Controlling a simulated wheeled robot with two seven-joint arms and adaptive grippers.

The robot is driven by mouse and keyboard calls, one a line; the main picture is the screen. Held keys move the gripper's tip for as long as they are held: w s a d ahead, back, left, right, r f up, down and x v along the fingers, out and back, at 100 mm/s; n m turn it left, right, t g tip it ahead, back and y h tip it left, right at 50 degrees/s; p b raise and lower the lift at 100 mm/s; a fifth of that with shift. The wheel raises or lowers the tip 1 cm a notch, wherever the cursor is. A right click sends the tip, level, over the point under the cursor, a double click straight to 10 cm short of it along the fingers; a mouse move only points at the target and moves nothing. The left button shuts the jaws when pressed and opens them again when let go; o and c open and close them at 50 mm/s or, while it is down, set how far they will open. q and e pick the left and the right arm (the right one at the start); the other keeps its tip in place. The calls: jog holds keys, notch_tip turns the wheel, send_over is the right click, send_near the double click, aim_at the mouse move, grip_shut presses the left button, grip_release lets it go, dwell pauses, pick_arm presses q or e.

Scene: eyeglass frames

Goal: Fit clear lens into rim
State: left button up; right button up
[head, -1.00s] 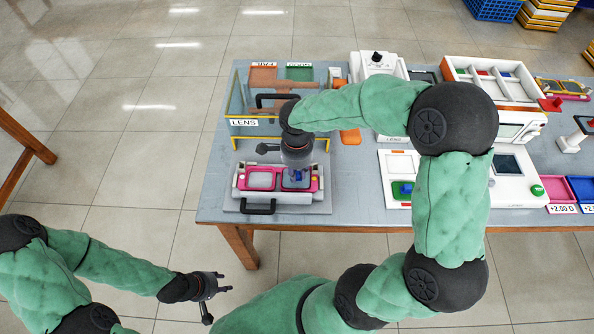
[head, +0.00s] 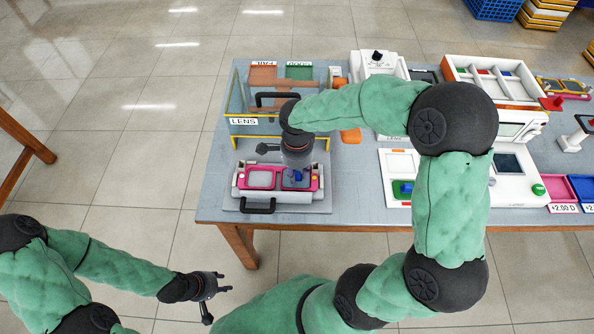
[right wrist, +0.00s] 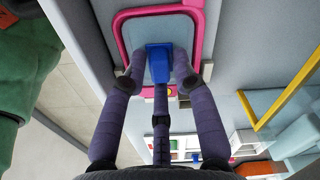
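A pink eyeglass frame (head: 240,181) lies on a grey fixture with a black front handle near the table's front left. My right gripper (head: 297,178) is over the right rim, pointing down. In the right wrist view its fingers flank a blue grip block (right wrist: 158,60) and appear closed on it. The block is over a greyish area inside the pink rim (right wrist: 199,40). My left gripper (head: 219,290) is open and empty, off the table.
A clear-walled bin labelled LENS (head: 243,121) with a yellow edge stands behind the fixture. Orange and green trays (head: 299,73) are at the back. White devices (head: 515,180) and a divided white box (head: 492,70) fill the right. Bare tabletop (head: 355,190) lies right of the fixture.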

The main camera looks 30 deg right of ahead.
jog(key=shift+o, duration=0.5)
notch_tip(320, 180, up, 12)
dwell(0.4)
dwell(0.4)
